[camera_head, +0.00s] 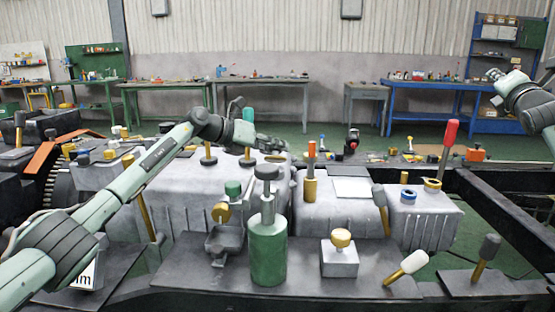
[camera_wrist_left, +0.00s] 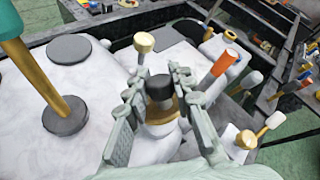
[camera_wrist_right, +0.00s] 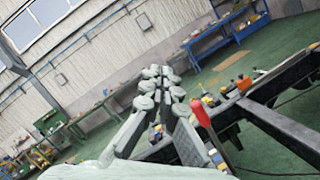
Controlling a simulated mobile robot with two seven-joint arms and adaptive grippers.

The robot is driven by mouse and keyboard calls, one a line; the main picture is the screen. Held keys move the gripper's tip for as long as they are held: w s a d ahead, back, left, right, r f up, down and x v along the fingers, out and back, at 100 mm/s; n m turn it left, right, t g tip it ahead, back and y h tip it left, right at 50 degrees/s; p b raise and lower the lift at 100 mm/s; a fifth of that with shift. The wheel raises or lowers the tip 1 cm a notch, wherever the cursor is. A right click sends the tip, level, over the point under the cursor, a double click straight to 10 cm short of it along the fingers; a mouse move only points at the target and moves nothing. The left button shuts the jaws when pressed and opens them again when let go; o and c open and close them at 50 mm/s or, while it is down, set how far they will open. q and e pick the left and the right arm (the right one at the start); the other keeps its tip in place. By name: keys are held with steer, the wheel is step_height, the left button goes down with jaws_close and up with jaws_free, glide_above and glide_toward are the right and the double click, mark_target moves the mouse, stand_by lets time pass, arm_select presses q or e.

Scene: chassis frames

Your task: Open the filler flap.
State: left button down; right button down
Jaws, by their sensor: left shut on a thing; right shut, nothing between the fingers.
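My left gripper (camera_head: 272,146) reaches over the grey tank block from the left. In the left wrist view its fingers (camera_wrist_left: 158,82) are shut on a black knob (camera_wrist_left: 159,88) with a brass collar below it. In the head view the arm and fingers hide this knob. A pale square plate (camera_head: 353,188) with a dark strip along its back edge lies flat on the right tank. I cannot tell whether the knob or this plate belongs to the filler flap. My right gripper (camera_head: 494,75) is raised at the far right, shut and empty, away from the tanks.
A green bottle-like cylinder (camera_head: 268,245) and a white box with a yellow knob (camera_head: 340,258) stand on the front shelf. An orange-topped post (camera_head: 311,160) and a red-handled lever (camera_head: 449,140) rise nearby. Dark chassis rails (camera_head: 510,215) run at right. Workbenches stand behind.

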arm_select(q)
steer(key=shift+f, duration=0.1)
arm_select(e)
steer(key=w+a+f+n+g+y, duration=0.1)
steer(key=w+a+f+y, duration=0.15)
steer(key=a, duration=0.55)
steer(key=w+a+f+n+g+y, duration=0.1)
steer(key=w+a+f+g, duration=0.15)
steer(key=a, duration=0.45)
steer(key=s+a+f+n+g, duration=0.1)
steer(key=a+f+n+g, duration=0.1)
steer(key=a, duration=0.7)
steer(key=s+a+f+n+g+y, duration=0.1)
steer(key=s+a+f+n+g, duration=0.1)
steer(key=a, duration=0.7)
steer(key=s+a+f+n+g+y, duration=0.1)
steer(key=a+f+n+g, duration=0.1)
steer(key=a, duration=0.7)
steer(key=shift+s+a+f+y, duration=0.1)
steer(key=shift+s+y, duration=0.1)
steer(key=shift+y, duration=0.05)
steer(key=s+a+f+n+g+h, duration=0.1)
steer(key=s+a+f+n+g, duration=0.2)
steer(key=s+a, duration=0.55)
steer(key=shift+n, duration=0.4)
steer(key=x, duration=0.9)
steer(key=shift+w+a+r, duration=0.15)
steer(key=shift+w+r, duration=0.05)
steer(key=shift+w, duration=0.2)
